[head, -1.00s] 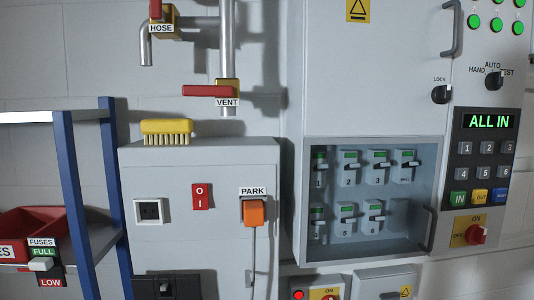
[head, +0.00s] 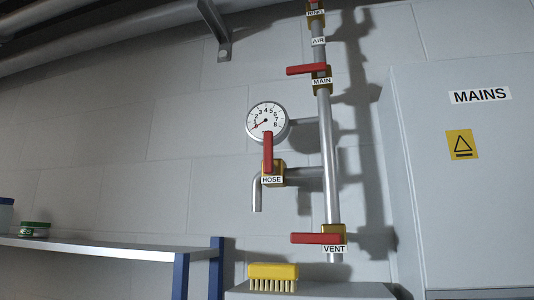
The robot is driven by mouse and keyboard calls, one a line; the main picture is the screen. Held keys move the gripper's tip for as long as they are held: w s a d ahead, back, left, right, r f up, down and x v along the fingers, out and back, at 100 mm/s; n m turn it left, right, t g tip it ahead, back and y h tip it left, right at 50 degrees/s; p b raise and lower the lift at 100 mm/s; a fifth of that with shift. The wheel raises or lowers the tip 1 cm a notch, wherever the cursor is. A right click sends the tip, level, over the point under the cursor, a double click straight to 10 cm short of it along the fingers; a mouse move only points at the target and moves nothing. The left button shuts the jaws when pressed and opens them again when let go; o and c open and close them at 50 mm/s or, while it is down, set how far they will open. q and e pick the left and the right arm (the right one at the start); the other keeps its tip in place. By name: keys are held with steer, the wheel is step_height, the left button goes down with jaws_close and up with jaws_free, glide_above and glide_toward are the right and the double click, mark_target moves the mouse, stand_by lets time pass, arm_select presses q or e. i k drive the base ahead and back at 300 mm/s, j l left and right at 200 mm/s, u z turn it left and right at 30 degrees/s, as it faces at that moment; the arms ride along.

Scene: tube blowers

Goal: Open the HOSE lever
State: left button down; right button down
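The HOSE valve (head: 274,172) is a brass block on a short side branch of the vertical pipe, with a bent-down outlet pipe at its left. Its red HOSE lever (head: 268,150) points straight up, upright above the HOSE label (head: 272,180). The lever's top end overlaps the lower rim of a round pressure gauge (head: 268,120). Neither of my grippers shows in the head view.
The red MAIN lever (head: 306,69) and red VENT lever (head: 318,238) both point left, across the pipe (head: 328,150). A yellow brush (head: 273,272) lies on a grey cabinet top below. A MAINS cabinet (head: 460,200) stands at right, a shelf (head: 100,247) at lower left.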

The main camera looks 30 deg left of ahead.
mark_target(269, 167)
steer(key=k+j, duration=0.1)
steer(key=j, duration=0.35)
steer(key=k+j, duration=0.15)
steer(key=j, duration=0.3)
steer(key=k+j, duration=0.1)
steer(key=j, duration=0.35)
